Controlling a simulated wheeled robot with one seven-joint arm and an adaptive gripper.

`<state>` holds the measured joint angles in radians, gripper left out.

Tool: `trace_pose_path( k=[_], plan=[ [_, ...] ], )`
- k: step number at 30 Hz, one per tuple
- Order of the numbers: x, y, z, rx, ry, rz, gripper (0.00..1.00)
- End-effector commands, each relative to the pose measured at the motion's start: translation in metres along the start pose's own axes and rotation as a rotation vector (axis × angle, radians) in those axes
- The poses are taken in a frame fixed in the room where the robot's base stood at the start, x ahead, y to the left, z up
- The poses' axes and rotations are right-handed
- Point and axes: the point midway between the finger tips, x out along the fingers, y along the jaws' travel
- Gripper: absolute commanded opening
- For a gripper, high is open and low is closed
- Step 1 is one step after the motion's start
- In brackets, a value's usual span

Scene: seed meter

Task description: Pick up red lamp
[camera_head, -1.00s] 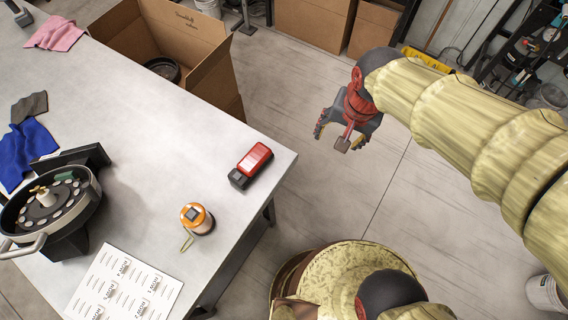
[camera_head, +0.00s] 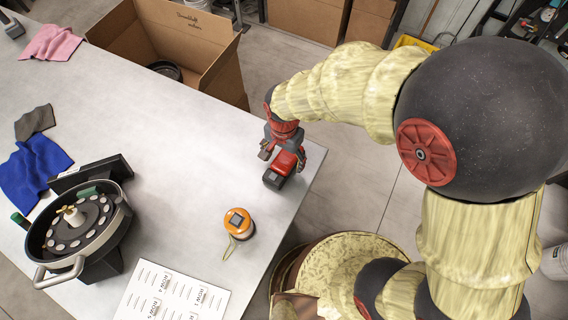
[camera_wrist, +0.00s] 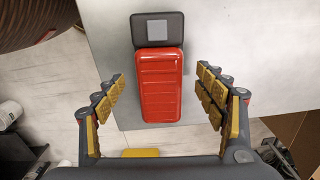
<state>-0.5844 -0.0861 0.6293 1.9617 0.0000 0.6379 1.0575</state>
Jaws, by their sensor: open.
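The red lamp (camera_head: 285,168) lies on the table near its right edge, a red body with a dark grey end. In the wrist view the red lamp (camera_wrist: 157,80) lies lengthwise between the two yellow-padded fingers, with clear space on both sides. Its dark end with a grey square is at the top of that view. My gripper (camera_head: 279,150) is above and at the far side of the lamp in the head view, partly covering it. In the wrist view my gripper (camera_wrist: 160,92) is open and empty.
An orange-topped canister (camera_head: 238,223) with a wire loop and a printed sheet (camera_head: 170,295) lie nearer the front. A round metal seed meter (camera_head: 80,228) stands at left, with blue, grey and pink cloths. An open cardboard box (camera_head: 190,45) stands beyond the table (camera_head: 190,150).

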Motion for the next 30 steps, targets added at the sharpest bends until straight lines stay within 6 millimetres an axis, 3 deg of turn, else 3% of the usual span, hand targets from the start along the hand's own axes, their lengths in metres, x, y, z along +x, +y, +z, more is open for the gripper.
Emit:
trace_pose_path(
  k=[4, 12, 30],
  plan=[
    [0.022, 0.0, 0.0, 0.0, -0.001, 0.001, 0.71],
    [0.024, 0.0, 0.0, 0.0, 0.001, -0.001, 0.71],
    [0.024, 0.0, 0.0, 0.0, 0.001, -0.001, 0.37]
  ],
)
